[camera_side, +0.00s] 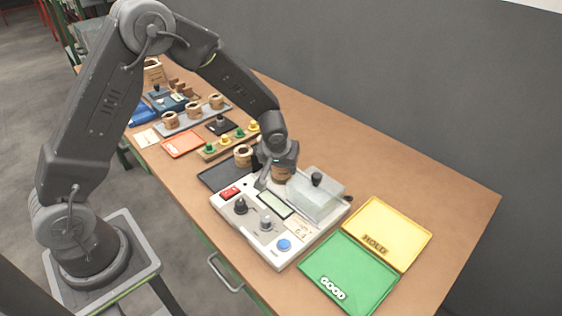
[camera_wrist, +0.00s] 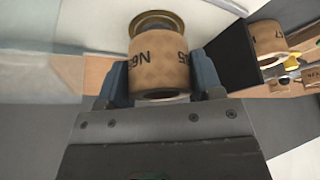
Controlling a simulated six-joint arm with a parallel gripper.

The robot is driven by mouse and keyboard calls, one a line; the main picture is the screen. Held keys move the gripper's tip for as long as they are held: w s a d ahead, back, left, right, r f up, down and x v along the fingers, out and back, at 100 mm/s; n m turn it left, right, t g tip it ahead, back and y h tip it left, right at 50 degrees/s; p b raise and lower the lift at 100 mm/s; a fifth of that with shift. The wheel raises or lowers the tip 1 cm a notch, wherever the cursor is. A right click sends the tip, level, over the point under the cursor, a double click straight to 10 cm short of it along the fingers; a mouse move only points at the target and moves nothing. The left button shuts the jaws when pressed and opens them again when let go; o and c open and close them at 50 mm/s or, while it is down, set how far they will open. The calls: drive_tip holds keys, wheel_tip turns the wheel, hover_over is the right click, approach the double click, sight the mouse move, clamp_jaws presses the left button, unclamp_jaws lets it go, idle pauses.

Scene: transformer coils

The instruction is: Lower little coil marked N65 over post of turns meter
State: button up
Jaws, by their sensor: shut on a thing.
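The little coil (camera_wrist: 158,68), tan with dark lettering that reads upside down as N6 and a partly hidden digit, is between the blue-grey fingers of my gripper (camera_wrist: 158,85). In the side view the coil (camera_side: 281,172) shows below my gripper (camera_side: 278,160), at the back of the turns meter (camera_side: 236,222). A brass ring (camera_wrist: 160,17) shows just beyond the coil's far end in the wrist view. The post itself is hidden, and I cannot tell whether the coil is around it.
A clear box with a black knob (camera_side: 316,179) stands on the meter, close right of my gripper. Another coil (camera_side: 243,152) stands left on a dark mat (camera_side: 212,178). The green GOOD tray (camera_side: 325,268) and yellow HOLD tray (camera_side: 400,228) lie empty at the right.

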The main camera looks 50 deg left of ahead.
drive_tip(key=shift+f, duration=0.85)
drive_tip(key=o, duration=1.2)
drive_tip(key=shift+o, duration=0.2)
drive_tip(key=shift+r, duration=3.8)
